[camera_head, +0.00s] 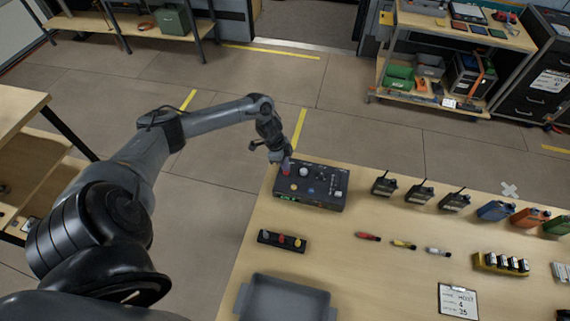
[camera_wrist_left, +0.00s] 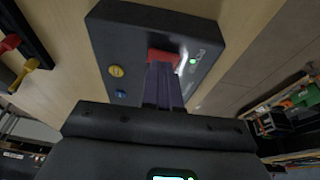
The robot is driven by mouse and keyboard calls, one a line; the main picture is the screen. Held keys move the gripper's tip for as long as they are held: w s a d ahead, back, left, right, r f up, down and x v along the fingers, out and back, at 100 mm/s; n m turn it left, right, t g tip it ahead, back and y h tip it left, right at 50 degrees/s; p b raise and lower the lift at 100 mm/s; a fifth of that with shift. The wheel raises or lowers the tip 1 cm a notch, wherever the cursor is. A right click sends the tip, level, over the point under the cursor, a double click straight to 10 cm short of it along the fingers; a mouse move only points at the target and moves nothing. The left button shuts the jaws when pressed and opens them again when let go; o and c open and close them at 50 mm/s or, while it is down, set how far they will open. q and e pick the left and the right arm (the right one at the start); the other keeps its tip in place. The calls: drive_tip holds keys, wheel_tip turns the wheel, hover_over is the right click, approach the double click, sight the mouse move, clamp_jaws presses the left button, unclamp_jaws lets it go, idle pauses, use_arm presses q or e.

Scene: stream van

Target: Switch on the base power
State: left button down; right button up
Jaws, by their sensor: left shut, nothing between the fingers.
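The dark base unit (camera_head: 322,190) sits at the table's far left corner, with knobs and buttons on its top. My left gripper (camera_head: 286,163) points down over the unit's far left part. Its fingers are shut with nothing between them. In the left wrist view the closed fingers (camera_wrist_left: 163,82) reach to a red switch (camera_wrist_left: 160,55) on the unit (camera_wrist_left: 140,32) and partly hide it. I cannot tell whether they touch it. A small green light (camera_wrist_left: 193,61) glows beside the switch. A yellow knob (camera_wrist_left: 117,71) and a blue button (camera_wrist_left: 121,93) also show. My right gripper is not in view.
On the wooden table (camera_head: 345,262) are a small switch strip (camera_head: 283,241), a grey tray (camera_head: 285,300), several handheld radios (camera_head: 420,192), markers, batteries and a clipboard (camera_head: 457,301). Bare tabletop lies between the unit and the strip.

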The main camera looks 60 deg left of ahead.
use_arm(q)
wheel_tip(320, 180, up, 4)
drive_tip(key=p, duration=0.4)
drive_tip(key=shift+s+d, duration=0.15)
drive_tip(key=s+r, duration=0.3)
drive_tip(key=r, duration=0.6)
drive_tip(key=shift+s+a, duration=0.2)
drive_tip(key=shift+a, duration=0.05)
